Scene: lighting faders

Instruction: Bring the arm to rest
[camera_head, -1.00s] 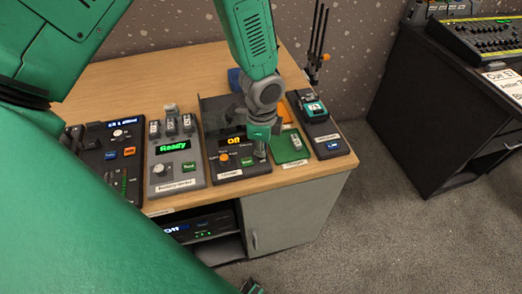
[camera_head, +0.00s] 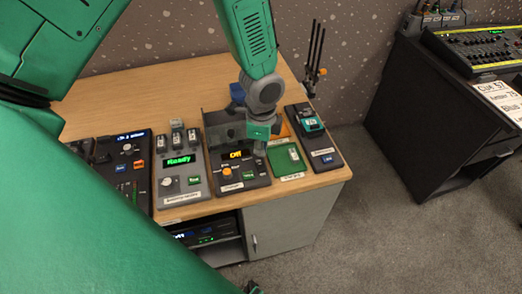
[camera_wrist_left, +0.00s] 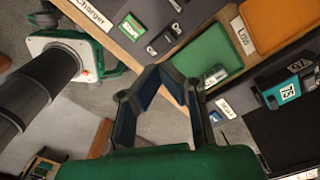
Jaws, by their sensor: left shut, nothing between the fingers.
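My left arm comes down over the back of the wooden desk (camera_head: 120,92). My left gripper (camera_head: 259,150) is shut and empty, over the right part of the dark panel (camera_head: 236,186) whose orange display reads "Off". In the left wrist view the two dark fingers (camera_wrist_left: 166,74) close together, with nothing between them. Below them are the desk's edge and a green pad (camera_wrist_left: 212,50). I cannot tell the exact height of the fingertips above the panel.
A grey panel (camera_head: 181,187) reading "Ready" and a dark fader panel (camera_head: 135,172) stand to the left. A green tray (camera_head: 287,159) and a dark charger (camera_head: 325,155) stand to the right. Thin upright rods (camera_head: 315,45) rise at the back. Carpet (camera_head: 390,225) is clear in front.

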